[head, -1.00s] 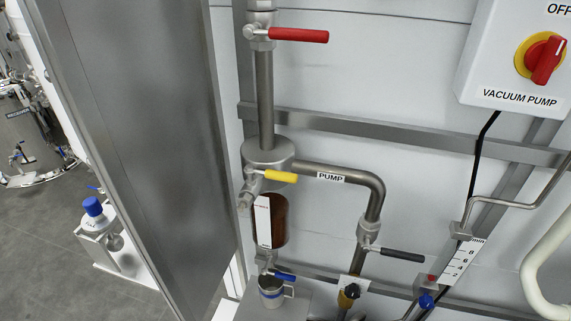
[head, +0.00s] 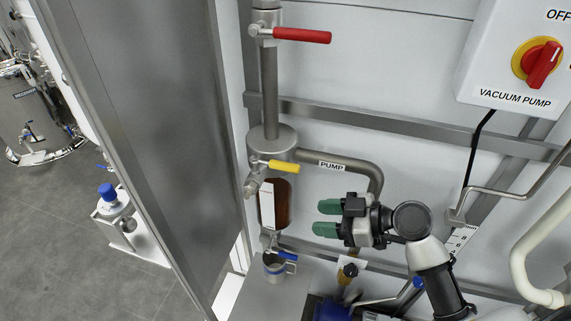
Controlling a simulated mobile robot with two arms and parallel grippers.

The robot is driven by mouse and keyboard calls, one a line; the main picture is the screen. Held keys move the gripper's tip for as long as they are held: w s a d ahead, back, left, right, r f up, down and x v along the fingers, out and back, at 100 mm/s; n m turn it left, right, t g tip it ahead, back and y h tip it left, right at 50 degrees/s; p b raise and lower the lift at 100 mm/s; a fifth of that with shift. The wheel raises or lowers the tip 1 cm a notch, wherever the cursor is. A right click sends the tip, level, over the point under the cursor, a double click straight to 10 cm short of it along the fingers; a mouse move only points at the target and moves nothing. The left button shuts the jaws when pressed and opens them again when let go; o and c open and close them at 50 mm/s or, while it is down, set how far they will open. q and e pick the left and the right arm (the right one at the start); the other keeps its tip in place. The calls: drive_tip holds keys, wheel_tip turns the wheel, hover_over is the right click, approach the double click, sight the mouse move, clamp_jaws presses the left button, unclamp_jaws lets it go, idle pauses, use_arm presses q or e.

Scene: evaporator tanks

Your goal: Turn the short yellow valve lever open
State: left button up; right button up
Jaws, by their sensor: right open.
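The short yellow valve lever (head: 284,166) sticks out to the right from a small valve on the side of the steel pot (head: 271,143). It lies nearly level, tipped slightly down at its right end. My right gripper (head: 328,217) has green fingertips, one above the other with a gap between them. It is open and empty, pointing left, below and to the right of the yellow lever and apart from it. My left gripper is not in view.
A red lever (head: 302,35) sits above on the vertical pipe. The PUMP pipe (head: 345,167) runs just above my right gripper. A brown bottle (head: 281,203) hangs below the yellow lever, over a blue lever (head: 282,252) and metal cup (head: 274,267). A steel panel (head: 150,130) stands at left.

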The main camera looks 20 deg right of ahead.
sight(289, 164)
drive_tip(key=w+d+r+n+t+y, duration=0.2)
drive_tip(key=w+d+r+y, duration=0.1)
drive_tip(key=r, duration=0.4)
drive_tip(key=p+x, duration=0.2)
drive_tip(key=x, duration=0.3)
drive_tip(key=p+x, duration=0.3)
drive_tip(key=x, duration=0.2)
drive_tip(key=shift+w+d+r, duration=0.1)
drive_tip(key=shift+w+r, duration=0.1)
drive_tip(key=shift+r, duration=0.05)
drive_tip(key=shift+w+a+f, duration=0.15)
drive_tip(key=shift+w+a, duration=0.05)
drive_tip(key=shift+a, duration=0.15)
clamp_jaws()
